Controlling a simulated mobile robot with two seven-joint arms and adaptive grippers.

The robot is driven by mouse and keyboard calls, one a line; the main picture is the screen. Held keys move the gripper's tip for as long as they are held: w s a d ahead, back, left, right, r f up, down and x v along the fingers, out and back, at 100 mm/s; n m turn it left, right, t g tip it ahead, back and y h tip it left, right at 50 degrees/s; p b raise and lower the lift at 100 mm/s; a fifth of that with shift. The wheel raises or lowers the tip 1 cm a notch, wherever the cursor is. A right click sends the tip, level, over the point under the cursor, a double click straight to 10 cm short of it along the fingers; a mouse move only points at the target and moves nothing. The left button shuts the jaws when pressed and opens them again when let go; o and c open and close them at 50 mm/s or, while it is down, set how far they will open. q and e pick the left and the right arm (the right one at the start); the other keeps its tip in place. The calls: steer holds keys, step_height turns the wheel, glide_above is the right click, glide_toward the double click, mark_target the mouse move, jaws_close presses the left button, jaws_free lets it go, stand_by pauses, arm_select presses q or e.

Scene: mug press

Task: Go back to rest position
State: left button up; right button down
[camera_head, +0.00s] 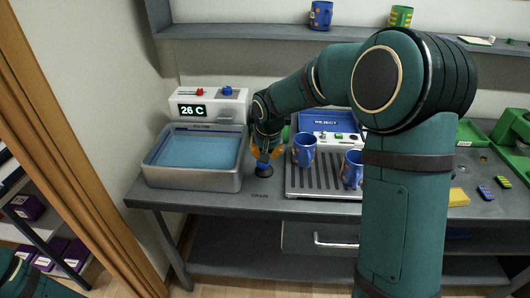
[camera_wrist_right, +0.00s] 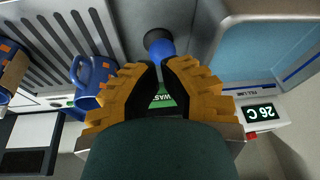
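My right gripper (camera_head: 264,156) has yellow-and-black fingers pointing down over the drain area, between the water basin and the slatted tray. In the right wrist view, the fingertips (camera_wrist_right: 163,66) are close together with a narrow gap. A blue upright piece (camera_wrist_right: 163,47) on a dark round base (camera_wrist_right: 153,37) is just at or beyond the tips. It also shows below the fingers in the head view (camera_head: 263,165). I cannot tell if the fingers clamp it. Only a teal part of my left arm shows at the lower left; my left gripper is out of view.
The water basin (camera_head: 153,181) with a 26 C display (camera_head: 193,110) is left of the gripper. Blue mugs (camera_head: 304,150) (camera_head: 352,168) stand on the slatted tray (camera_head: 318,188) at right. A shelf (camera_head: 240,32) runs above. My right arm hides much of the table's right side.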

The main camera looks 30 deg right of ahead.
stand_by(0.3)
steer(key=shift+n+y, duration=0.7)
steer(key=s+a+f, duration=0.1)
steer(key=f, duration=0.2)
steer(key=a+f, duration=0.2)
steer(key=f, duration=0.1)
steer(key=s+a+f, duration=0.1)
steer(key=a+f, duration=0.1)
steer(key=f, duration=0.1)
steer(key=shift+s, duration=0.3)
steer(key=s+a+f+n+g+y, duration=0.1)
steer(key=s+a+f, duration=0.6)
steer(key=s+f, duration=0.2)
steer(key=s+a+f+y, duration=0.2)
steer(key=s+a+f, duration=0.4)
steer(key=s+f, duration=0.3)
steer(key=s, duration=0.2)
steer(key=shift+s+a+n+g, duration=0.35)
steer(key=shift+n+g, duration=0.05)
